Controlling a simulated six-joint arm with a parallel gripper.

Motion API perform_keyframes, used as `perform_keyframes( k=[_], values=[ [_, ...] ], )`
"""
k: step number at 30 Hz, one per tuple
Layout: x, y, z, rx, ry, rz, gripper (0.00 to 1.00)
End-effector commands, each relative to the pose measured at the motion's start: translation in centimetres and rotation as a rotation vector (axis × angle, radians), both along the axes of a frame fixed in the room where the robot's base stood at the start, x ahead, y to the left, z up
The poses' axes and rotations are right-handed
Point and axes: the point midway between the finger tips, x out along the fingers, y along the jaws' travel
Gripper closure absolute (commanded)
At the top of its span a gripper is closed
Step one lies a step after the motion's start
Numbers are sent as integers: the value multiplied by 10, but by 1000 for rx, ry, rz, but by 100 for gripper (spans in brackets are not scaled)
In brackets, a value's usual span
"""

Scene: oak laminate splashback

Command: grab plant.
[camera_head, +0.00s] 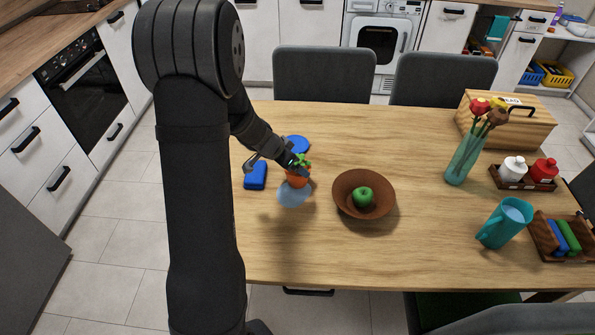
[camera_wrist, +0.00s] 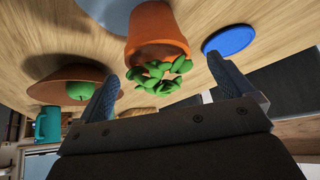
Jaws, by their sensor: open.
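The plant is a small green succulent in an orange terracotta pot (camera_head: 297,179). It stands on the wooden table, left of the brown bowl. In the wrist view the pot (camera_wrist: 156,32) and its green leaves (camera_wrist: 158,74) lie ahead of my gripper, between the two fingers. My gripper (camera_wrist: 168,88) is open, one finger on each side of the leaves. In the head view my gripper (camera_head: 277,162) is at the plant, partly hiding it. I cannot tell whether the fingers touch the pot.
A brown bowl (camera_head: 348,205) with a green apple (camera_head: 363,196) stands to the right. A blue box (camera_head: 255,176), a blue disc (camera_head: 297,144) and a pale blue item (camera_head: 293,196) lie close around the plant. A vase (camera_head: 463,160) and pitcher (camera_head: 504,222) stand further right. The front table is clear.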

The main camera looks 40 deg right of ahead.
Motion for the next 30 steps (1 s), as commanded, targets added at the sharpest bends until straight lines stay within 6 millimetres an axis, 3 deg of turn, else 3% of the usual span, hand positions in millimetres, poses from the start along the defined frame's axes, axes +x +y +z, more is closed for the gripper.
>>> perform_keyframes(
  k=[10,20,30],
  values=[
    [-3,-22,-37,1,3,-2,3],
    [-3,-25,-43,0,1,-1,3],
    [-2,-25,-42,0,0,0,61]
  ],
)
